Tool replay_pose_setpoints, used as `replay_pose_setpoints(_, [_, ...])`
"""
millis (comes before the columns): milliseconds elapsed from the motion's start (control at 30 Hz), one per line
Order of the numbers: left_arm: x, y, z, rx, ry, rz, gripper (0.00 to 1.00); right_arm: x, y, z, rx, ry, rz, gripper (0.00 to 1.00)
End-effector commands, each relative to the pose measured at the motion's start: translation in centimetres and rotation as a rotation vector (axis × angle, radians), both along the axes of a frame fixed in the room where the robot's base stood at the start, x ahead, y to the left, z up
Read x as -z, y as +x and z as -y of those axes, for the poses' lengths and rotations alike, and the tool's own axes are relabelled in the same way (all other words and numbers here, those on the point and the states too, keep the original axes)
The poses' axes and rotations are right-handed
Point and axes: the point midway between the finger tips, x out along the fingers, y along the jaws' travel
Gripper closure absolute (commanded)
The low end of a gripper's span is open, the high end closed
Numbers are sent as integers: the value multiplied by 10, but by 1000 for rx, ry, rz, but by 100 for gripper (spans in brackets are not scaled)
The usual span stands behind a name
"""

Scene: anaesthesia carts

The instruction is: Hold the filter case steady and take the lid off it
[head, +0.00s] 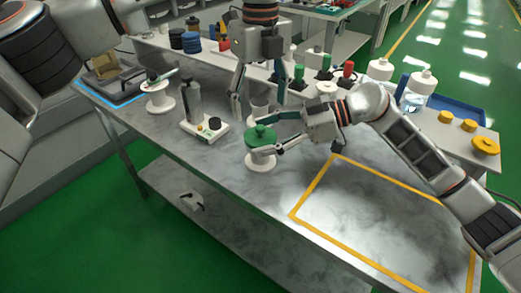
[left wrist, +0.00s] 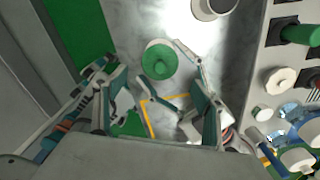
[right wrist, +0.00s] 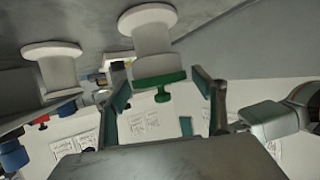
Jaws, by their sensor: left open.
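The filter case is a round white body with a flared foot (head: 262,161), upright on the metal table. Its green knobbed lid (head: 260,136) sits on top; I also see the lid from above in the left wrist view (left wrist: 159,60). My right gripper (head: 272,135) comes in from the right, its fingers open on either side of the case. In the right wrist view the case and lid (right wrist: 160,80) appear inverted between the fingers, with gaps visible beside the lid. My left gripper (head: 243,106) is open, pointing down, above and behind the case, empty.
A white device with a grey cylinder (head: 205,128) stands left of the case, and a white spool-shaped stand (head: 158,100) farther left. A white cup (head: 259,107) is behind. The yellow-taped area (head: 365,205) at right is clear.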

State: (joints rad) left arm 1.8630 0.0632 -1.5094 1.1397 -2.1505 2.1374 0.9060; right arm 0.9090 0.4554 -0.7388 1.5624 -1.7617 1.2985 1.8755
Motion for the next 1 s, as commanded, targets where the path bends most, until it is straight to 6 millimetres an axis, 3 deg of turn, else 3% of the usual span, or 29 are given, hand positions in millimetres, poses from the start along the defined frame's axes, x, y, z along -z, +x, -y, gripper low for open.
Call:
replay_pose_setpoints(33, [0, 0, 0, 0, 0, 0, 30, 0, 0, 0, 0, 0, 0, 48])
replay_pose_setpoints(167, [0, 0, 0, 0, 0, 0, 30, 0, 0, 0, 0, 0, 0, 82])
replay_pose_setpoints(200, [0, 0, 0, 0, 0, 0, 30, 0, 0, 0, 0, 0, 0, 84])
replay_pose_setpoints(267, [0, 0, 0, 0, 1, 1, 26, 0, 0, 0, 0, 0, 0, 84])
replay_pose_setpoints(467, [-12, -9, 7, 40, 35, 74, 26, 0, 0, 0, 0, 0, 0, 84])
replay_pose_setpoints(733, [-32, -40, 19, 150, 132, 275, 26, 0, 0, 0, 0, 0, 0, 84])
replay_pose_setpoints(1000, [-31, -55, 20, 195, 171, 352, 26, 0, 0, 0, 0, 0, 0, 84])
